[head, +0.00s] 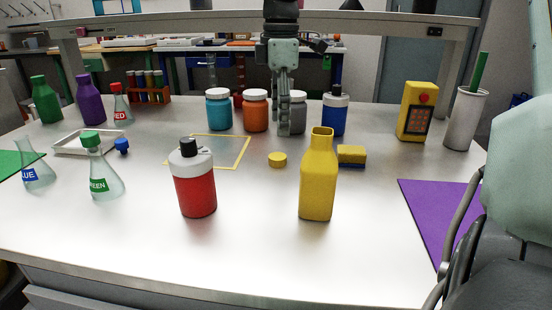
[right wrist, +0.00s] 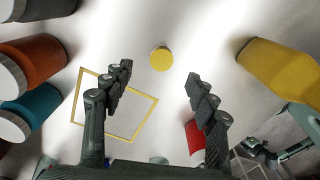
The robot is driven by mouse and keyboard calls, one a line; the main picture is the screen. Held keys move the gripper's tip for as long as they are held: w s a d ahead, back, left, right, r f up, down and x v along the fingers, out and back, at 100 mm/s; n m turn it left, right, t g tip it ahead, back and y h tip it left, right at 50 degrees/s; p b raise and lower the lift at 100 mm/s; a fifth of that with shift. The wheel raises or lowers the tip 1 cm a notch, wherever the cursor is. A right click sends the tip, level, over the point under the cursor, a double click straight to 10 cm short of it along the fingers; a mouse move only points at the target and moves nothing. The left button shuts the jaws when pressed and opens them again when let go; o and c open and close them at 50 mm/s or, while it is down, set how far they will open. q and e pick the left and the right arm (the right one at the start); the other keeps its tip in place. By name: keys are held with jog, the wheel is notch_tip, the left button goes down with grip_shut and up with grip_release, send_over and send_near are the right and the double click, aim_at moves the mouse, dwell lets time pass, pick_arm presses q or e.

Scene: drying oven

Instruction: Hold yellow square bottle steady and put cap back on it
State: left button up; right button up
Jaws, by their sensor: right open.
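The yellow square bottle (head: 318,182) stands upright without a cap on the near right-middle of the table; it also shows at the upper right of the right wrist view (right wrist: 283,72). A round yellow cap (head: 278,159) lies on the table left of the bottle. My right gripper (head: 285,125) hangs over the table with its fingers down, apart from both. In the right wrist view its fingers (right wrist: 159,72) are spread and empty, and the cap (right wrist: 160,59) shows ahead between the tips.
A red bottle (head: 195,188) stands left of the yellow bottle. Turquoise (head: 219,112), orange (head: 255,113) and grey (head: 294,120) jars stand behind the cap. A yellow sponge (head: 352,154) lies behind the yellow bottle. Bare table surrounds the cap.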

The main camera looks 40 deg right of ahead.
aim_at(278, 156)
jog(key=shift+a+f, duration=0.1)
jog(key=shift+f, duration=1.15)
jog(key=f, duration=0.5)
jog(key=shift+a+f, duration=0.1)
jog(key=shift+a, duration=0.15)
jog(key=shift+c, duration=0.4)
jog(key=c, duration=0.7)
